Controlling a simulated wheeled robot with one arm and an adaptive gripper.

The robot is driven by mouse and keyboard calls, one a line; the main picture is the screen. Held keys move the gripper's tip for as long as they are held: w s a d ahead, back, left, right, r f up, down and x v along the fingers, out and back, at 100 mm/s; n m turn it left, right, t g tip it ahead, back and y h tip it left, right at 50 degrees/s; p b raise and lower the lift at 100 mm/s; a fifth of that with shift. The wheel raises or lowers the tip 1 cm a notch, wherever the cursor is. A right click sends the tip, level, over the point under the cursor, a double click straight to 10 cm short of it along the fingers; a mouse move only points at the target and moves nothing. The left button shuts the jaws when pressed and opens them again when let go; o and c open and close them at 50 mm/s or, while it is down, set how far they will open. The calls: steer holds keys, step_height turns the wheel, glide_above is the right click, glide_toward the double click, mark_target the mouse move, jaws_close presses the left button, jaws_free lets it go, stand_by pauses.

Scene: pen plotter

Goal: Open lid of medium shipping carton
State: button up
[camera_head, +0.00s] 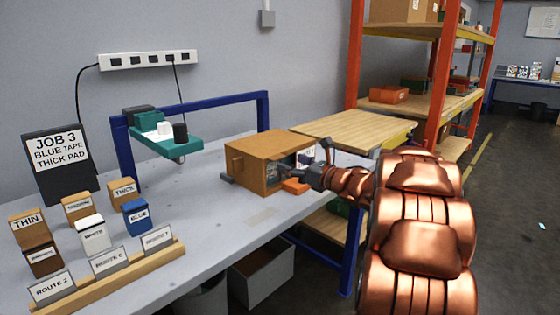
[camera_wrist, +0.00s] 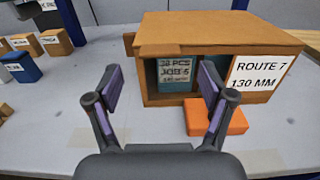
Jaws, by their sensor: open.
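A brown carton (camera_head: 252,163) stands on the grey bench, to the left of my gripper (camera_head: 312,178). In the wrist view the carton (camera_wrist: 225,32) fills the upper right. Its flat top is in place, and a small brown block juts out at its left end. Its near side shows a dark recess with a "38 PCS JOB 5" label (camera_wrist: 175,70) and a white "ROUTE 7 130 MM" label (camera_wrist: 256,73). My gripper (camera_wrist: 160,82) is open and empty, its fingers spread in front of this side. An orange block (camera_wrist: 228,118) lies before the carton, near the right finger.
Small labelled boxes and a wooden rail of route cards (camera_head: 108,263) are at the left of the bench. A teal shelf (camera_head: 165,142) hangs on a blue frame behind. A wooden-topped surface (camera_head: 352,128) and an orange rack stand behind right.

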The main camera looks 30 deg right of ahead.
mark_target(280, 158)
steer(key=shift+x, duration=2.55)
jaws_close()
